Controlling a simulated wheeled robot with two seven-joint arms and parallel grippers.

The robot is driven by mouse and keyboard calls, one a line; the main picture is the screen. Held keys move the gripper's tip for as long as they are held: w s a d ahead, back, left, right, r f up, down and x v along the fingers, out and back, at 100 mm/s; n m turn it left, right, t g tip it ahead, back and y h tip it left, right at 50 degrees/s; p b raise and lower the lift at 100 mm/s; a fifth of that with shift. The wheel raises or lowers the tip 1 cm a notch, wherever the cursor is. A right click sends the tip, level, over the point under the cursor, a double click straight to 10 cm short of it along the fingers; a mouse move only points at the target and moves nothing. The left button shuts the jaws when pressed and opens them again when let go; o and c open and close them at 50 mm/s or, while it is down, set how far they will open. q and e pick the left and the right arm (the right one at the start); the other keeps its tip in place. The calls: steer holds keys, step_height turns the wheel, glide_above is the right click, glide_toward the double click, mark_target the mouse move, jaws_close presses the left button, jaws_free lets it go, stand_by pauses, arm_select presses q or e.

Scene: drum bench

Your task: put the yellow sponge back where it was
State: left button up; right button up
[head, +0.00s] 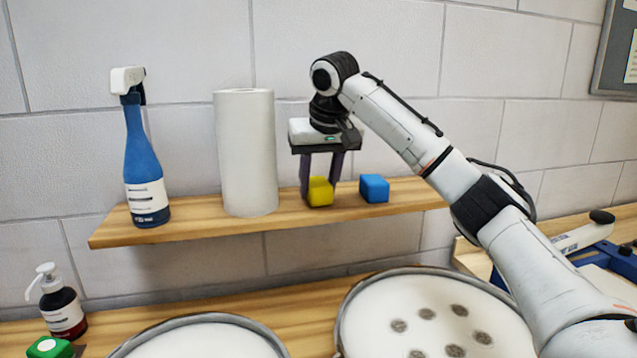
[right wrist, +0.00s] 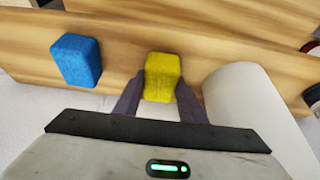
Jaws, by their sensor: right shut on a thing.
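The yellow sponge (head: 320,191) is on the wooden shelf (head: 180,236), or just at its surface, between the paper roll and the blue sponge. My right gripper (head: 319,188) points down at it from above and is shut on it, with one finger on each side. The right wrist view also shows the yellow sponge (right wrist: 162,77) between the two dark fingers of my right gripper (right wrist: 161,98). I cannot tell whether its underside touches the shelf. My left gripper is in neither view.
A blue sponge (head: 374,188) sits right of the yellow one. A white paper roll (head: 246,150) and a blue spray bottle (head: 144,155) stand to the left on the shelf. Below are two drums (head: 437,318), a pump bottle (head: 62,305) and a green object (head: 50,347).

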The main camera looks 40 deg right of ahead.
steer(key=shift+f, duration=0.15)
steer(key=o, duration=0.9)
steer(key=shift+r, duration=0.5)
steer(key=v, duration=1.1)
steer(key=shift+s+a+r, duration=0.1)
steer(key=shift+s, duration=0.05)
